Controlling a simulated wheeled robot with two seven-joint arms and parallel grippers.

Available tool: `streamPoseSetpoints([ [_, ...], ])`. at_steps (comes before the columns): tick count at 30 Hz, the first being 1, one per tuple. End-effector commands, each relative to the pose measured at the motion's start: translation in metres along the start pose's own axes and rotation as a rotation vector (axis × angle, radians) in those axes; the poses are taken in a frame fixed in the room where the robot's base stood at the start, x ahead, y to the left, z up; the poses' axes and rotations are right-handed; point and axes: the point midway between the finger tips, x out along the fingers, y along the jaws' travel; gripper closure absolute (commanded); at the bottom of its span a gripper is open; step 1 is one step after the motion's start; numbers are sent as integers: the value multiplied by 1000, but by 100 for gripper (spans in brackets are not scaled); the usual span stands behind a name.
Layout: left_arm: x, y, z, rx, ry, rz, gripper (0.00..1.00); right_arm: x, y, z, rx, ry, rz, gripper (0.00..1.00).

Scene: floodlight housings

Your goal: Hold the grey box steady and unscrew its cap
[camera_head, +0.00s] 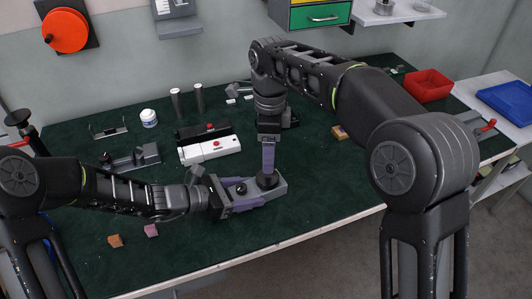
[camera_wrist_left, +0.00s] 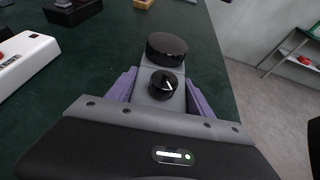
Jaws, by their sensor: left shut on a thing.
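The grey box (camera_head: 279,187) lies on the green bench top near its front edge. Its wide black cap (camera_head: 267,181) sits on top; in the left wrist view the cap (camera_wrist_left: 166,47) is in place beyond a small black knob (camera_wrist_left: 163,84). My left gripper (camera_head: 238,196) is shut on the box, its purple fingers along both sides. My right gripper (camera_head: 268,160) points straight down over the cap in the head view. No right finger shows around the cap in the left wrist view. The gap between the right fingers cannot be made out.
A red bin (camera_head: 428,86) is at the back right. Small blocks (camera_head: 115,241) lie at the front left. Bench right of the box is clear.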

Motion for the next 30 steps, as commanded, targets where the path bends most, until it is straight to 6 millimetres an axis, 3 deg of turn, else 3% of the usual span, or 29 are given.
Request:
streamPoseSetpoints([
  [4,0,0,0,0,0,0,100,-2,1,3,220,6,-7,27],
  [9,0,0,0,0,0,0,100,-2,1,2,371,11,-12,27],
  [22,0,0,0,0,0,0,100,1,1,2,389,11,-11,27],
  [30,0,0,0,0,0,0,100,29,1,1,389,12,-8,27],
])
